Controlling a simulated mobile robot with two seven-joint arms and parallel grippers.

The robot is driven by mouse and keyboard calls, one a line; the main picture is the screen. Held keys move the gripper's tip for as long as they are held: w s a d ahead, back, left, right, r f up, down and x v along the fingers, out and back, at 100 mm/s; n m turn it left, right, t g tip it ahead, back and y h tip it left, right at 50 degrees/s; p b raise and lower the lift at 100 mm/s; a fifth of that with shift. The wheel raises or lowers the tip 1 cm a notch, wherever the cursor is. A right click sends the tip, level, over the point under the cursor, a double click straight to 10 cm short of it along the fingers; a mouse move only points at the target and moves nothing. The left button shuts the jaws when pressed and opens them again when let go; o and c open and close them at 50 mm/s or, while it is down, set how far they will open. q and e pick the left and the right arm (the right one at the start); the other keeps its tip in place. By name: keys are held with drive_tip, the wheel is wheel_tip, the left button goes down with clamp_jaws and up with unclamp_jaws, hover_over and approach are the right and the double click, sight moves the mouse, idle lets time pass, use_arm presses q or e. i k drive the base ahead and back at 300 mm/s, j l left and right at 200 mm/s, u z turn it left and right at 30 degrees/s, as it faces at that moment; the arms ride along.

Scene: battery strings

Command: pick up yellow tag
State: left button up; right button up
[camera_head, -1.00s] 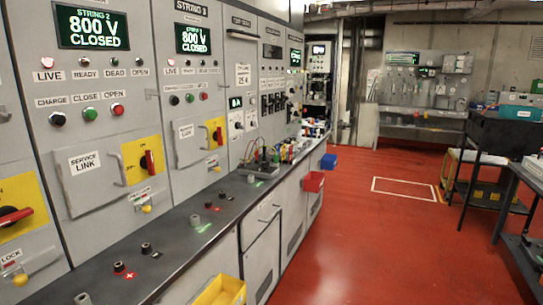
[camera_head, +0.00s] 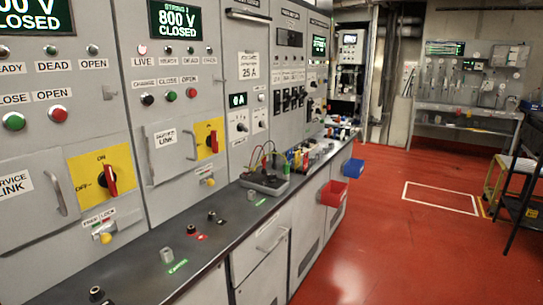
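I cannot make out a loose yellow tag for certain. Small yellow pieces show on the panel fronts: one (camera_head: 105,238) below the nearer yellow switch plate (camera_head: 86,176), and one (camera_head: 210,182) below the farther yellow switch plate (camera_head: 203,140). They are too small to tell what they are. Neither of my grippers is in view.
A long dark counter (camera_head: 140,262) runs along the cabinets, bearing terminals and a device with leads (camera_head: 264,180). A red bin (camera_head: 333,193) and blue bin (camera_head: 353,172) hang off its front. Red floor (camera_head: 400,255) is open to the right. A workbench (camera_head: 465,112) stands at the back.

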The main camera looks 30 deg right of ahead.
sight(297, 158)
drive_tip(key=i+l, duration=0.15)
drive_tip(key=l, duration=0.2)
drive_tip(key=i+l+u, duration=0.15)
drive_tip(key=l, duration=0.2)
drive_tip(key=i+l, duration=0.15)
drive_tip(key=l, duration=0.25)
drive_tip(key=i+l+u, duration=0.1)
drive_tip(key=l, duration=0.25)
drive_tip(key=i+l+u, duration=0.1)
drive_tip(key=l, duration=0.3)
drive_tip(key=i, duration=0.05)
